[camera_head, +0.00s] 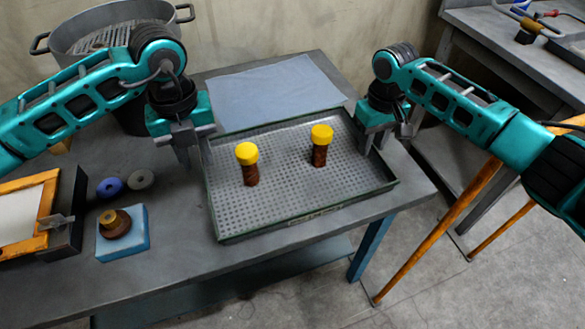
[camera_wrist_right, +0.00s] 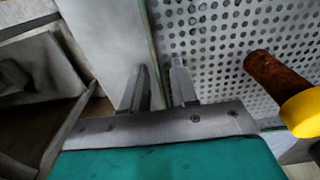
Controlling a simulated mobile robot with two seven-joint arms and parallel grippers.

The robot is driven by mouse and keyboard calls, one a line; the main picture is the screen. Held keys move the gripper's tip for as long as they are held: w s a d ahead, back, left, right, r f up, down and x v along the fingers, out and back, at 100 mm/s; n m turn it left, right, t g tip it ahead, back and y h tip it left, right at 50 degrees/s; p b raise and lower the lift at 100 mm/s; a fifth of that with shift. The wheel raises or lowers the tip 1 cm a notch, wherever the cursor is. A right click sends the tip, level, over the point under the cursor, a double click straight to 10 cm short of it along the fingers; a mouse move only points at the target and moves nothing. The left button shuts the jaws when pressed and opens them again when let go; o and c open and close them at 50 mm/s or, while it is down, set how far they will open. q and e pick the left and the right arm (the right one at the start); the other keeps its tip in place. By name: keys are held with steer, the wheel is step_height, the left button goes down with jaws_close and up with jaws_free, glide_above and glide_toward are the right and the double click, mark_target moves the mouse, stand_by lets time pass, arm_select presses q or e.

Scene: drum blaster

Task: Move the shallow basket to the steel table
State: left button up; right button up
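The shallow basket (camera_head: 285,208) is a rectangular, perforated grey tray with a dark green rim. It lies flat on the grey-topped table with blue legs. Two rusty brown cylinders with yellow caps, one left (camera_head: 247,163) and one right (camera_head: 320,145), stand in it. My left gripper (camera_head: 188,157) points down at the basket's left edge; its finger gap is unclear. My right gripper (camera_head: 369,146) is at the right edge. In the right wrist view its fingers (camera_wrist_right: 158,88) are apart, with the basket's rim (camera_wrist_right: 152,35) between them. I cannot tell which table is the steel one.
A second grey table (camera_head: 485,35) with tools stands at the back right, across a floor gap. A large pot (camera_head: 75,30) is at the back left. A blue cloth (camera_head: 270,90) lies behind the basket. A blue block (camera_head: 122,240) and an orange-framed box (camera_head: 48,215) sit left.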

steer(key=shift+r, duration=0.25)
arm_select(q)
step_height(320, 180, up, 5)
steer(key=shift+f, duration=0.15)
arm_select(e)
step_height(320, 180, up, 12)
steer(key=shift+f, duration=0.2)
stand_by(0.4)
